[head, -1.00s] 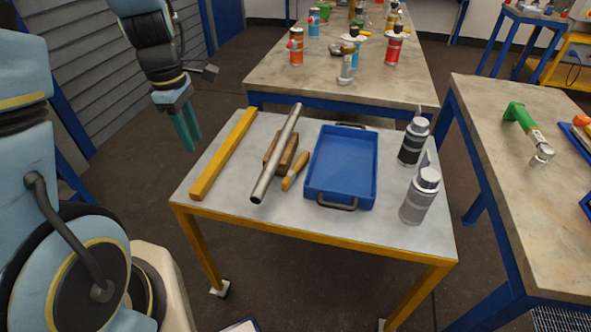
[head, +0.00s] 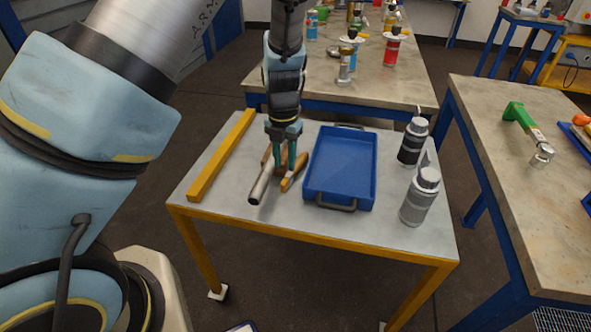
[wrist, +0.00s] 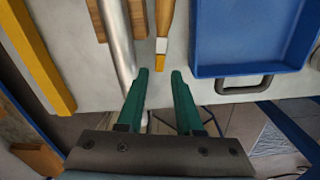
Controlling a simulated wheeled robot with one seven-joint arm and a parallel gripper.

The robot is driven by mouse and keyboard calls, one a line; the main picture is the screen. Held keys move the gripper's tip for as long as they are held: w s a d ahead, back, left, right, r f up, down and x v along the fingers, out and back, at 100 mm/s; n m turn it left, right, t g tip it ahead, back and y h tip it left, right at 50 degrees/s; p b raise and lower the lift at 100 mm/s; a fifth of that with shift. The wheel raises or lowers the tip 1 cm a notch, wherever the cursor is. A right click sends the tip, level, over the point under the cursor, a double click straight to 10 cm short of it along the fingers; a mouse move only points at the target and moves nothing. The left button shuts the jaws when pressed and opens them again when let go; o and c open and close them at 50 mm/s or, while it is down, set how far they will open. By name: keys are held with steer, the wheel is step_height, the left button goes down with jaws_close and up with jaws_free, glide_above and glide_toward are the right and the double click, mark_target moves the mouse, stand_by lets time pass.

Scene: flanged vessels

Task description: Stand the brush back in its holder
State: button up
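A slim wooden brush-like tool (head: 294,180) with an orange-yellow near end lies on the small table, just left of the blue tray; it also shows in the wrist view (wrist: 165,35). I take it for the brush, but its bristles are not clear. My gripper (head: 284,164) points down over the table beside it. In the wrist view my gripper (wrist: 160,73) is open and empty, with the tool's near end ahead of the gap between its green fingers. No clear brush holder can be made out.
A metal tube (head: 261,186) lies across a brown wooden block (wrist: 93,18) left of the tool. A yellow bar (head: 222,155), a blue tray (head: 341,165), a black bottle (head: 412,142) and a grey bottle (head: 420,197) share the table. Bare tabletop lies in front.

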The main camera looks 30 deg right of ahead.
mark_target(285, 181)
steer(key=shift+s+a+f+p, duration=0.1)
steer(key=shift+f+p, duration=0.2)
steer(key=shift+f, duration=1.4)
steer(key=shift+s+a+f+p, duration=0.1)
steer(key=shift+f+p, duration=0.2)
steer(key=shift+f, duration=1.4)
steer(key=shift+w, duration=0.1)
jaws_close()
